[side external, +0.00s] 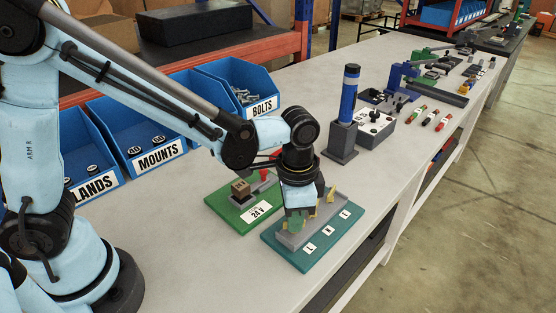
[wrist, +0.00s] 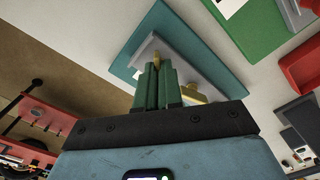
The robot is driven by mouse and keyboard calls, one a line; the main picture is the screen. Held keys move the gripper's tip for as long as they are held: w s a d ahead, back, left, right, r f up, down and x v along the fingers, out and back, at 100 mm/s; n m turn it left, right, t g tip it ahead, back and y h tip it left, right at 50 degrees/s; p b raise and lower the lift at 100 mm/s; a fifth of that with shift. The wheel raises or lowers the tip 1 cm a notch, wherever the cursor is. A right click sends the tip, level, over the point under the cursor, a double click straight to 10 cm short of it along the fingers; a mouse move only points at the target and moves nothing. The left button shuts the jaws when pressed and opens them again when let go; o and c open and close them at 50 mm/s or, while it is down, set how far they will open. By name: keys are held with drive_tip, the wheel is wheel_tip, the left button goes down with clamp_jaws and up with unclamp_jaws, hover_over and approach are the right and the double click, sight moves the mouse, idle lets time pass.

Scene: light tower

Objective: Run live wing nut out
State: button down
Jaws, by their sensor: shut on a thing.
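The teal board (side external: 290,256) lies on the bench and carries a grey terminal block (side external: 292,240) with brass wing nuts. Three small white labels run along its front; the nearest (side external: 311,247) seems to read L. My gripper (side external: 296,224) points down over the near-left end of the block, and its green fingers hide the post there. In the wrist view my gripper (wrist: 158,68) is shut on a brass wing nut (wrist: 156,60), of which only a bit shows. Another brass wing nut (wrist: 192,94) shows right of the fingers; one (side external: 331,194) stands at the block's far end.
A green board (side external: 229,213) marked 24 V lies close behind the teal one, with a brown block (side external: 240,188) on it. A blue light tower (side external: 348,98) and a grey control box (side external: 376,128) stand farther along. Blue bins line the back. The bench's front edge is near.

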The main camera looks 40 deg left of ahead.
drive_tip(key=n, duration=0.6)
drive_tip(key=shift+n, duration=0.3)
drive_tip(key=n, duration=1.2)
drive_tip(key=shift+n, duration=0.3)
drive_tip(key=n, duration=0.5)
drive_tip(key=shift+n, duration=0.3)
drive_tip(key=c, duration=1.3)
unclamp_jaws()
wheel_tip(320, 180, up, 12)
drive_tip(key=shift+r, duration=0.15)
